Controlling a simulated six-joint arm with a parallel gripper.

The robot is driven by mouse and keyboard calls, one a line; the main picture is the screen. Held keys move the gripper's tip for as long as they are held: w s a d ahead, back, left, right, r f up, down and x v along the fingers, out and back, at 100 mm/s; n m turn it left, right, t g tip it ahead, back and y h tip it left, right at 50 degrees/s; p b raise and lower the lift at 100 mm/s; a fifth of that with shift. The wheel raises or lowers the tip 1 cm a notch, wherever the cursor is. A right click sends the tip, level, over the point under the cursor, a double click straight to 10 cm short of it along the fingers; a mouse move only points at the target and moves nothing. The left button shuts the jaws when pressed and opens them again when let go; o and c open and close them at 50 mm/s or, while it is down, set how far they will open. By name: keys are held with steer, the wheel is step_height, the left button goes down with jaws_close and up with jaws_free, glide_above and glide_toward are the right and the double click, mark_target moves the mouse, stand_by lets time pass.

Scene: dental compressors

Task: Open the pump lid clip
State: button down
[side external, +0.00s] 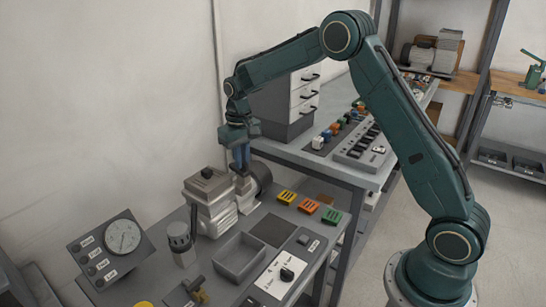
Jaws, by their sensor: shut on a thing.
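The pump (215,207) is a pale metal unit on the grey bench, with a dark block on top and a round dark motor end at its right. My gripper (242,168) points down from my green arm onto the right part of the pump's top. Its blue fingers are shut on a small part there, which I take to be the lid clip. The clip itself is too small and too hidden by the fingers to make out, so I cannot tell its position.
Right of the pump lie yellow (287,197), orange (308,206) and green (331,216) blocks. In front are an empty grey tray (240,257) and a switch panel (283,275). A gauge box (112,246) and a grey cylinder (180,243) stand left. A drawer unit (289,105) stands behind.

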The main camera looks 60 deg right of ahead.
steer(key=m, duration=0.5)
steer(key=shift+m, duration=0.4)
steer(key=c, duration=1.4)
jaws_free()
steer(key=shift+c, duration=0.2)
steer(key=shift+r, duration=0.2)
step_height(320, 180, up, 14)
steer(key=shift+f, duration=0.25)
steer(key=shift+s+r, duration=0.1)
